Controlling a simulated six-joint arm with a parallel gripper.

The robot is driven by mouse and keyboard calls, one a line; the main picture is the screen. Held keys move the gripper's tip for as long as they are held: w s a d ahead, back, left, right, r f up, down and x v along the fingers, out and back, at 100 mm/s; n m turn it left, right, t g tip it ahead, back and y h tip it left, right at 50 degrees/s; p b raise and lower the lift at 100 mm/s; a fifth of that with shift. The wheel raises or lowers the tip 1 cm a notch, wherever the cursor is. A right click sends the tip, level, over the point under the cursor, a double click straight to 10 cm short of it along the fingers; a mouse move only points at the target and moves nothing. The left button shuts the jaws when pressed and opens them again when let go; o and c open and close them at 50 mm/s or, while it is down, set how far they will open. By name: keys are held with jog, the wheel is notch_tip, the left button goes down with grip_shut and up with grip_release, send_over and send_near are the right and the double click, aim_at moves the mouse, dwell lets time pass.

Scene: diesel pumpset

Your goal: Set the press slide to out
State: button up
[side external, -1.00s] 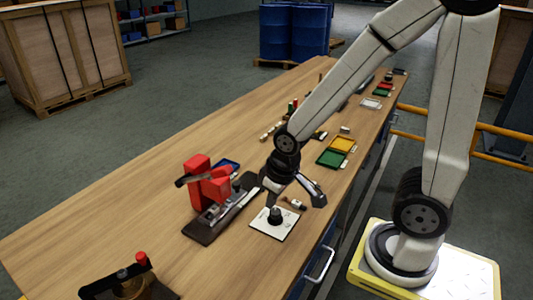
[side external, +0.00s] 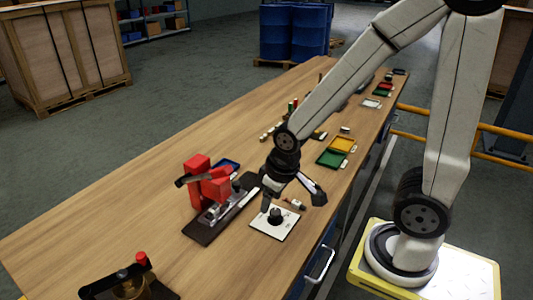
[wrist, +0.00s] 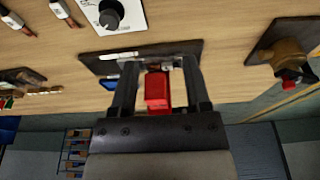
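The press (side external: 207,187) is a red, upright body with a dark lever, standing on a dark base plate (side external: 203,236). A grey metal slide part (side external: 213,213) lies low along this base; its exact setting is too small to tell. My gripper (side external: 293,199) is open, right of the press and above the table by the white knob plate. In the wrist view, its fingers (wrist: 160,66) stand apart, with the red press body (wrist: 157,92) showing between them. The press's metal part near the fingertips is partly hidden. I see nothing held.
A white plate with a black knob (side external: 275,216) lies right of the press. A brass fixture with a red knob (side external: 141,258) stands at the front left. Green and yellow trays (side external: 342,145) are farther back. The table's left side is clear.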

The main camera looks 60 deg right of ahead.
jog(key=shift+o, duration=0.3)
jog(key=shift+r, duration=0.45)
notch_tip(320, 180, up, 10)
jog(key=m+g, duration=0.3)
send_over(237, 183)
notch_tip(237, 183, down, 14)
jog(key=shift+w, duration=0.1)
dwell(0.5)
jog(key=shift+f, duration=3.85)
grip_shut()
